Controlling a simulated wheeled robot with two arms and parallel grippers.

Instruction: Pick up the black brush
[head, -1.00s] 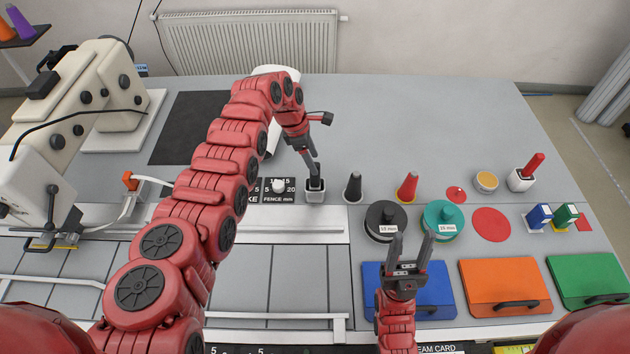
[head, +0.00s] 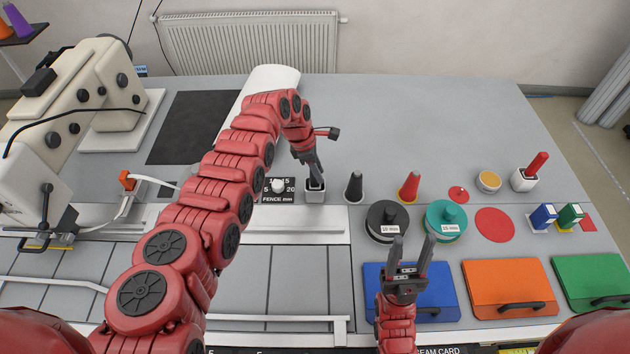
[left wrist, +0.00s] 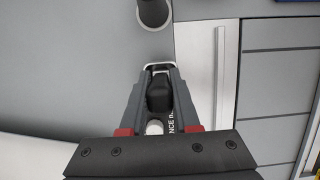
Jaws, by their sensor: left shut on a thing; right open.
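The black brush (head: 315,184) stands in a small white square cup (head: 314,196) near the middle of the table. My left gripper (head: 316,174) reaches down over the cup and is shut on the brush. In the left wrist view, the dark brush (left wrist: 158,94) sits between the two fingers (left wrist: 159,84), and the cup's pale rim (left wrist: 161,67) shows around it. The lower part of the brush is hidden in the cup. My right gripper (head: 411,247) is open and empty above the blue case.
A black cone (head: 354,187) and a red cone (head: 409,187) stand right of the cup. Black (head: 386,221) and teal (head: 446,220) discs lie nearer. A sewing machine (head: 60,120) stands at the left. The table's back right is clear.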

